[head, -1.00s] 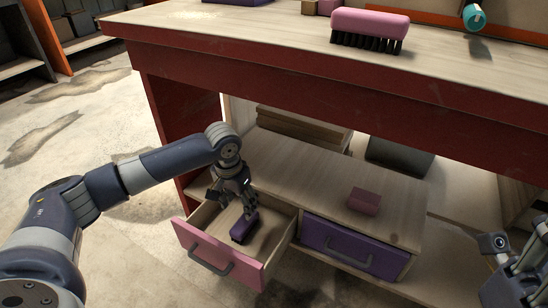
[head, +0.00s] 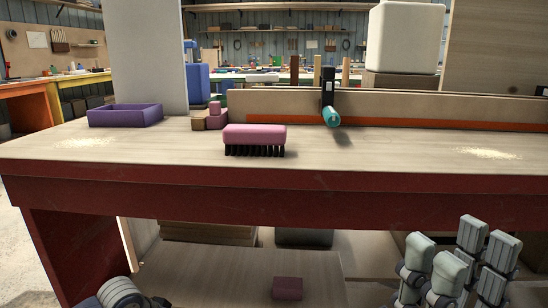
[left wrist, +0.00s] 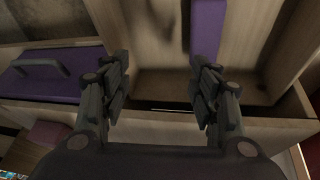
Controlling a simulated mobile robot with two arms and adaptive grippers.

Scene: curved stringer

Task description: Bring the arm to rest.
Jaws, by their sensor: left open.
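In the left wrist view my left gripper (left wrist: 160,92) is open, its two dark fingers apart with nothing between the tips. A purple object (left wrist: 208,28) lies in the open wooden drawer (left wrist: 160,90) beyond the right finger, apart from what the fingers could hold. In the head view only a rounded piece of my left arm (head: 122,292) shows at the bottom left; its gripper is out of that view. My right gripper (head: 460,260) stands at the bottom right of the head view with its grey fingers pointing up, in front of the bench; its opening is unclear.
The bench top (head: 360,155) holds a pink brush (head: 255,136), a purple tray (head: 125,115) and a teal-ended tool (head: 331,117). A shut purple drawer (left wrist: 45,85) is beside the open one.

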